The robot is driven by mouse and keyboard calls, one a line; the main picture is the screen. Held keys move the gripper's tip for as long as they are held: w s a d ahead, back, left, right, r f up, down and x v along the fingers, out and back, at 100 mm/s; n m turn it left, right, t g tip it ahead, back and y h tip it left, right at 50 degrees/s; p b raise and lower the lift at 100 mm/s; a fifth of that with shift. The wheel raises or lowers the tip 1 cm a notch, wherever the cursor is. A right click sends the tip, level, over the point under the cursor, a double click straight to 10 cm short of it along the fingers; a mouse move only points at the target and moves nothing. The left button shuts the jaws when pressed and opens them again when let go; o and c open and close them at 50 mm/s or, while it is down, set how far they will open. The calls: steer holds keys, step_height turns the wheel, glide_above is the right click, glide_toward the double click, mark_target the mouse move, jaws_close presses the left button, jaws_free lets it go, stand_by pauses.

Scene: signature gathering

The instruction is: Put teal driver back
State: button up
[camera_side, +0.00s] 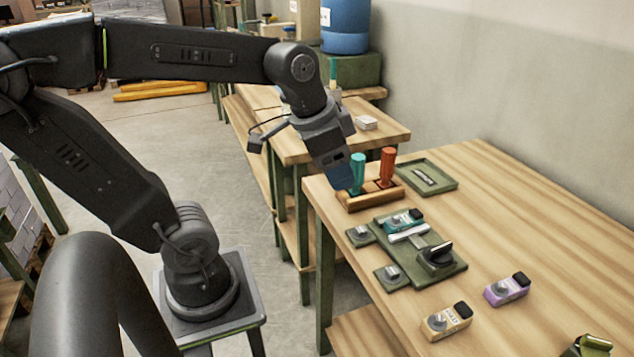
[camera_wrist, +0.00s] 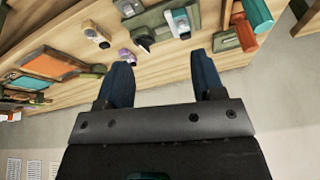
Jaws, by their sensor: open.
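The teal driver (camera_side: 357,172) stands upright in a small wooden holder (camera_side: 372,198), beside the orange driver (camera_side: 388,165). In the wrist view the teal driver (camera_wrist: 258,14) shows at the top right, next to the orange driver (camera_wrist: 240,28). My gripper (camera_side: 342,180) hangs just left of the teal driver, near the holder. In the wrist view my gripper (camera_wrist: 160,70) has its two blue fingers apart with nothing between them. The teal driver lies outside the fingers, to their right. The driver's lower end is hidden in the holder.
A green tray (camera_side: 450,188) lies behind the holder. A green fixture (camera_side: 452,268) holding a teal box (camera_side: 403,219) is in front. A purple box (camera_side: 507,290) and a cream box (camera_side: 447,322) stand to the right. The table's right side is mostly clear.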

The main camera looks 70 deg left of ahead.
steer(key=s+d, duration=0.1)
steer(key=s+d+f+n, duration=0.1)
steer(key=s, duration=0.1)
steer(key=s+d+n+t, duration=0.1)
steer(key=shift+s+f, duration=0.25)
steer(key=shift+o, duration=0.2)
stand_by(1.7)
